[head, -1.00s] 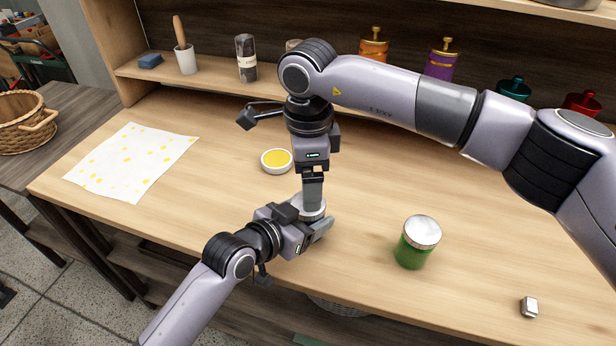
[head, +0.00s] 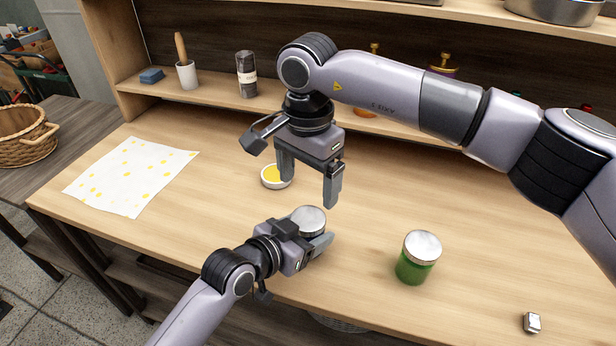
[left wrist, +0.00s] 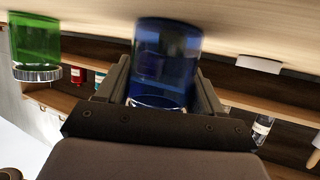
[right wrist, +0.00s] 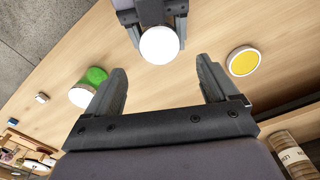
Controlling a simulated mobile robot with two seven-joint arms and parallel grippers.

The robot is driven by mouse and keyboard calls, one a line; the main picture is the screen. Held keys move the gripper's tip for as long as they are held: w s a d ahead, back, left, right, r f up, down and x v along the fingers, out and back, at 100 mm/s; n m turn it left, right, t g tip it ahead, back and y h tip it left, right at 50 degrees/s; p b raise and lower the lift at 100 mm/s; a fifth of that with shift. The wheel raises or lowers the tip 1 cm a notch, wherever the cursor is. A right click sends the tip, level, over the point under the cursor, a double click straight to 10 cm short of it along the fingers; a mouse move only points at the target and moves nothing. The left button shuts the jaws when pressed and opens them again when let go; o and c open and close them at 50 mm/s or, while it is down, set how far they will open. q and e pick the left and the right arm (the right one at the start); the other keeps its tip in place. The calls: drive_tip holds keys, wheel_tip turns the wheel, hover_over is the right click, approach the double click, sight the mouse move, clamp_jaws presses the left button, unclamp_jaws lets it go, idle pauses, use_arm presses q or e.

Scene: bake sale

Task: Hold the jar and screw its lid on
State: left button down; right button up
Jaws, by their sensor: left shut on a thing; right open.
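The jar has a blue see-through body (left wrist: 165,62), seen between the fingers in the left wrist view. Its silver lid (head: 309,220) sits on top of it in the head view and shows as a white disc in the right wrist view (right wrist: 159,45). My left gripper (head: 318,246) is shut around the jar's side at the table; the gripper hides most of the body in the head view. My right gripper (head: 309,190) is open and empty, above the lid and apart from it, fingers pointing down. How tightly the lid is seated I cannot tell.
A green jar with a silver lid (head: 417,258) stands to the right. A small white dish with yellow contents (head: 268,183) is behind my right gripper. A small metal block (head: 532,323) lies at the front right. A spotted cloth (head: 130,175) lies left. Shelves run along the back.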

sight(308, 218)
drive_tip(key=shift+f, duration=4.05)
drive_tip(key=c, duration=1.1)
drive_tip(key=o, duration=1.2)
drive_tip(key=shift+r, duration=0.1)
drive_tip(key=shift+r, duration=2.2)
